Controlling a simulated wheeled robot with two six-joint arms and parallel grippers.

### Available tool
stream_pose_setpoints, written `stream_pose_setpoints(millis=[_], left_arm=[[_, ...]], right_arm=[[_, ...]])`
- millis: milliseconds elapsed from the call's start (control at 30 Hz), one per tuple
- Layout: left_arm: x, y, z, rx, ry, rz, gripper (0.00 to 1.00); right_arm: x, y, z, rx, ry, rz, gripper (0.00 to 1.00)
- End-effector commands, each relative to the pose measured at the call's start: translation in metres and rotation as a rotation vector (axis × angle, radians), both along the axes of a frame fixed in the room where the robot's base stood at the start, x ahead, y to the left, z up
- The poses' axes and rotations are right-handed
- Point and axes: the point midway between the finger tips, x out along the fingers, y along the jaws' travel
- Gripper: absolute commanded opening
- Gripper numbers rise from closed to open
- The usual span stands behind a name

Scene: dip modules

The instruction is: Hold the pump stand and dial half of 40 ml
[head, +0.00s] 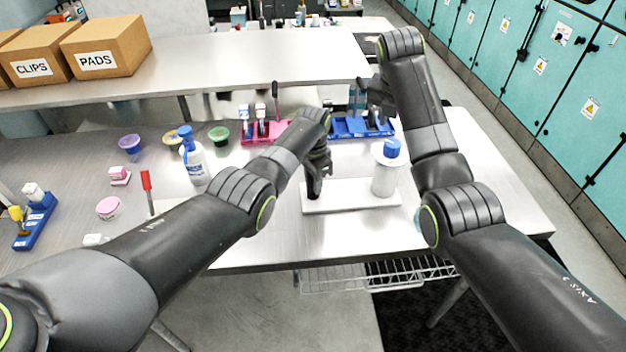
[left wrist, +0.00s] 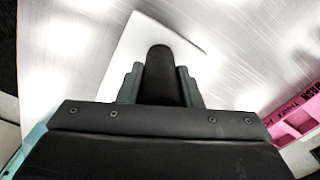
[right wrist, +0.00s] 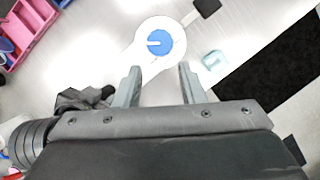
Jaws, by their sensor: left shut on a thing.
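The pump stand has a white base plate (head: 350,195) on the steel table, with a dark post (left wrist: 160,75) at its left end. My left gripper (head: 314,187) is shut on that post; its fingers flank the post in the left wrist view. A white cylinder (head: 384,180) with a blue dial (head: 391,147) on top stands upright at the plate's right end. In the right wrist view the dial (right wrist: 158,42) bears a white pointer line; no scale can be read. My right gripper (right wrist: 158,84) is open and empty, apart from the dial.
A blue rack (head: 360,128) and a pink rack (head: 262,132) stand behind the stand. The table's front edge is close to the plate.

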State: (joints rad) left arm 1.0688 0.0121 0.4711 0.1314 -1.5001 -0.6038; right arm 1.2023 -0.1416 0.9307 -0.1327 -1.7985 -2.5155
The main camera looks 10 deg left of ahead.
Motion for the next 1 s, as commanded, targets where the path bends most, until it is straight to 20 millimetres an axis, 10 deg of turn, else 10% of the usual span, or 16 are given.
stream_pose_setpoints(millis=[367, 567, 1000], left_arm=[[0.000, 0.000, 0.000, 0.001, 0.001, 0.000, 0.00], [0.000, 0.000, 0.000, 0.001, 0.001, 0.000, 0.00], [0.000, 0.000, 0.000, 0.001, 0.001, 0.001, 0.00]], right_arm=[[0.000, 0.000, 0.000, 0.000, 0.000, 0.000, 0.36], [0.004, 0.001, -0.007, 0.058, -0.021, -0.023, 0.58], [0.025, 0.020, -0.046, 0.949, -0.170, -0.441, 0.58]])
